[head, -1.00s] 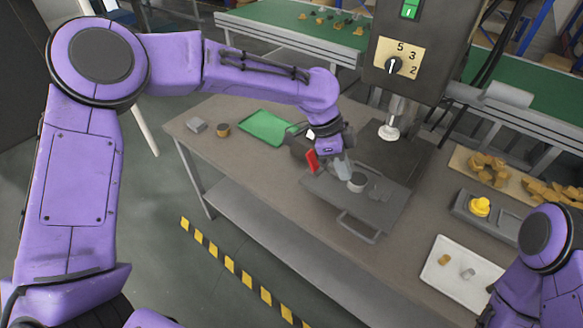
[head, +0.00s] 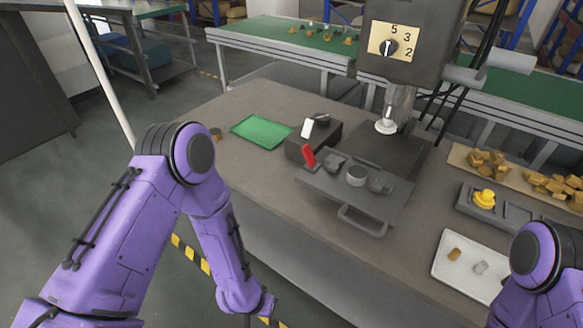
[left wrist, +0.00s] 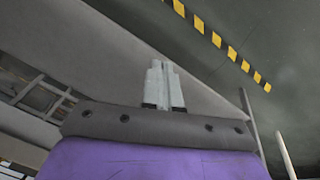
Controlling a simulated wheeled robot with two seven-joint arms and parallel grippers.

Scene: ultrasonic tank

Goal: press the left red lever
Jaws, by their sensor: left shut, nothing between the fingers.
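A dark box (head: 318,141) with a white-topped switch stands behind the lever. A green tray (head: 262,131) lies to the left.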

